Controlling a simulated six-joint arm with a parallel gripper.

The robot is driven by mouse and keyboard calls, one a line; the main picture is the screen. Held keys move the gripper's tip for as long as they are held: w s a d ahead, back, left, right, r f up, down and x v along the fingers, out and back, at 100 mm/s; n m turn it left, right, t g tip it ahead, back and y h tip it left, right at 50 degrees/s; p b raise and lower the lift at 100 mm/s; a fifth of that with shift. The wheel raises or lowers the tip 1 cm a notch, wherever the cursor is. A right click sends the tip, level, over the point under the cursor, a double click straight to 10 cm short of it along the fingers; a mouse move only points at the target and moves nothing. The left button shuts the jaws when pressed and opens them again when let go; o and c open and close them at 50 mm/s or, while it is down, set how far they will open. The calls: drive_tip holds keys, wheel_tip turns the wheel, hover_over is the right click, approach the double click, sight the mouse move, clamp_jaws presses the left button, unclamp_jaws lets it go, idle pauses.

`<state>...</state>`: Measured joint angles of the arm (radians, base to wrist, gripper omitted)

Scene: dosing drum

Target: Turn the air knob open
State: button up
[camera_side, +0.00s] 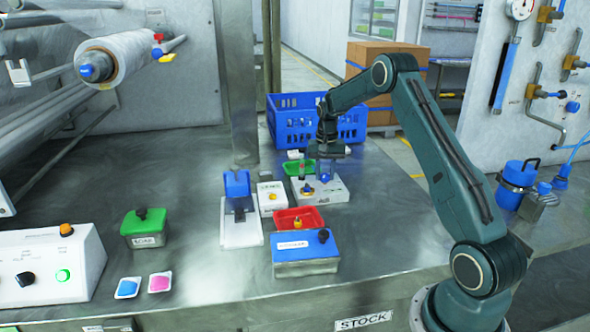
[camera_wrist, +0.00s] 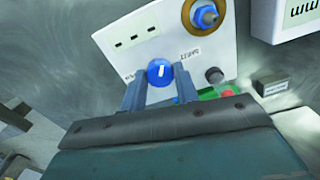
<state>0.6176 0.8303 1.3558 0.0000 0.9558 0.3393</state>
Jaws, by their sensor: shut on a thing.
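The blue round knob (camera_wrist: 159,71) with a white pointer mark sits on the face of a white box (camera_wrist: 118,62) in the wrist view. The small labels beside it are too blurred to read with certainty. The fingers of my gripper (camera_wrist: 158,82) are on either side of the knob and shut on it. The pointer mark stands close to upright in that picture. In the side view my gripper (camera_side: 326,160) is low over the same white box (camera_side: 332,190), and the knob's details are hard to make out there.
A second knob (camera_wrist: 205,17), blue on a brass ring, is on the same box. A blue crate (camera_side: 285,122) stands behind. A red tray (camera_side: 312,214), a blue lidded box (camera_side: 290,257) and a white stand (camera_side: 241,232) are close by. The left bench is clearer.

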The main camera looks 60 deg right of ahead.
drive_tip(key=n, duration=1.3)
drive_tip(key=shift+n, duration=0.4)
drive_tip(key=n, duration=0.4)
drive_tip(key=shift+r+n, duration=0.1)
drive_tip(key=shift+n, duration=0.2)
drive_tip(key=n, duration=0.4)
drive_tip(key=shift+n, duration=0.3)
drive_tip(key=o, duration=1)
drive_tip(key=shift+c, duration=0.2)
drive_tip(key=shift+r, duration=0.1)
